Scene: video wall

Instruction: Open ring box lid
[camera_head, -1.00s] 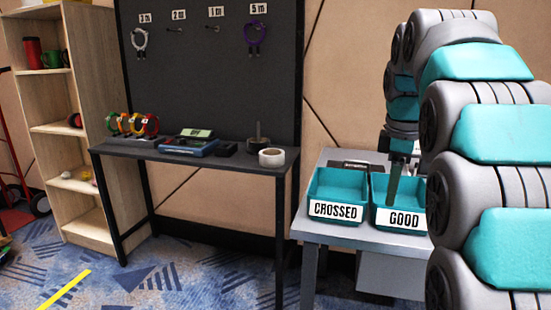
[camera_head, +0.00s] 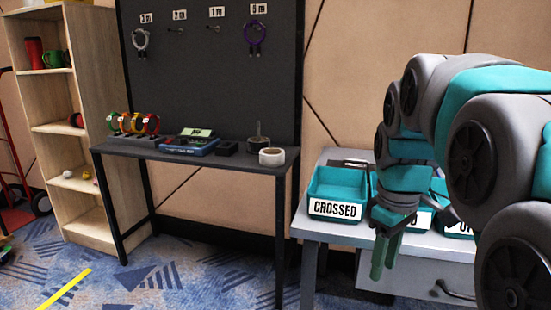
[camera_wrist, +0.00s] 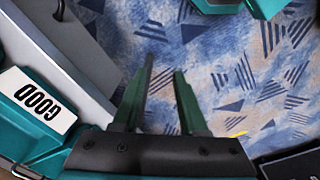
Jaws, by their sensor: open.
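My gripper (camera_head: 384,268) hangs pointing down in front of the grey side table at the right. Its dark green fingers are apart with nothing between them. In the wrist view the open fingers (camera_wrist: 165,75) are over blue patterned carpet. I cannot identify a ring box for certain. A small black box (camera_head: 227,148) lies on the dark bench at the left, well away from my gripper; I cannot make out a lid on it.
The grey side table (camera_head: 318,232) holds teal bins, including the CROSSED bin (camera_head: 338,180); my arm partly hides others. The GOOD label (camera_wrist: 38,98) shows in the wrist view. The dark bench (camera_head: 215,157) carries coloured rolls, a blue device (camera_head: 188,146) and a white roll (camera_head: 272,157).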

